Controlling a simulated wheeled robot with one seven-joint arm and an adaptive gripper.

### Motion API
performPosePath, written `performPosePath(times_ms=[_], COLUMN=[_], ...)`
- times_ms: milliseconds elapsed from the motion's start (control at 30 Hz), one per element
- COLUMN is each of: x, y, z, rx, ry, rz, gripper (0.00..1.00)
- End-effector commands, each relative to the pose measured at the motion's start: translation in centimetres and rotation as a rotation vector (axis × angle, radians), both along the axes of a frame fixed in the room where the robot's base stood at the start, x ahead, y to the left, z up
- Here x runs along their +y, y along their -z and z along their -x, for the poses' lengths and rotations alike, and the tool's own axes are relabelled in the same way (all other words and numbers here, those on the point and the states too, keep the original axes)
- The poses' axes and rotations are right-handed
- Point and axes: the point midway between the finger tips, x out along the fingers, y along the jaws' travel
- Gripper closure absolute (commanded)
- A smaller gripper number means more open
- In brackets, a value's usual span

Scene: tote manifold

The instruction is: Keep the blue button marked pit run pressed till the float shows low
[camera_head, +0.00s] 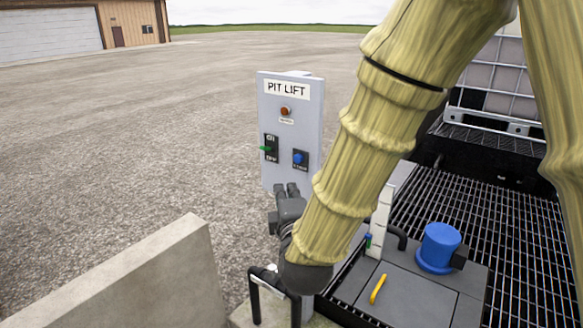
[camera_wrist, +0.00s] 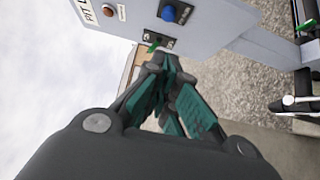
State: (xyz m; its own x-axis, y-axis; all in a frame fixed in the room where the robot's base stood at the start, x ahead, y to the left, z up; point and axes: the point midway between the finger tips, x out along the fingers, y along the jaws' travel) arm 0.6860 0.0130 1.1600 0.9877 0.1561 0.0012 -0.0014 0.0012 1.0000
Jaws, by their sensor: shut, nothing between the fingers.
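The blue button (camera_head: 298,158) sits at the lower right of the grey PIT LIFT panel (camera_head: 308,125); its small label is hard to read. The button also shows in the wrist view (camera_wrist: 168,13), standing out from its dark plate. My gripper (camera_head: 291,188) is shut and empty at the panel's lower edge, below the button in the head view. In the wrist view its fingertips (camera_wrist: 164,56) lie by the green-levered switch (camera_wrist: 152,47), apart from the button. A white upright strip (camera_head: 382,214) with a small blue-green piece (camera_head: 368,240) may be the float gauge; its reading is unclear.
An orange lamp (camera_head: 285,111) is above the button, and the green-levered switch (camera_head: 268,148) is left of it. A concrete wall (camera_head: 150,275) stands front left. A blue cylinder (camera_head: 438,248) and yellow handle (camera_head: 378,289) sit on the pit cover. Open gravel lies left.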

Motion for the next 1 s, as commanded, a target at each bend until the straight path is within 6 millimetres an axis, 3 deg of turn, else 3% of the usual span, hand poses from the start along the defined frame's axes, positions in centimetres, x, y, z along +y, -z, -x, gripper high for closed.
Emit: performPosePath(times_ms=[267,933,1000], x=[0.2,1.5,0.9], y=[-0.1,-0.1,-0.2], z=[-1.1,-10.2,-10.8], rx=[0.001,0.002,0.003], ry=[0.001,0.001,0.002], rz=[-0.003,-0.004,-0.005], gripper=[1.0,1.0,1.0])
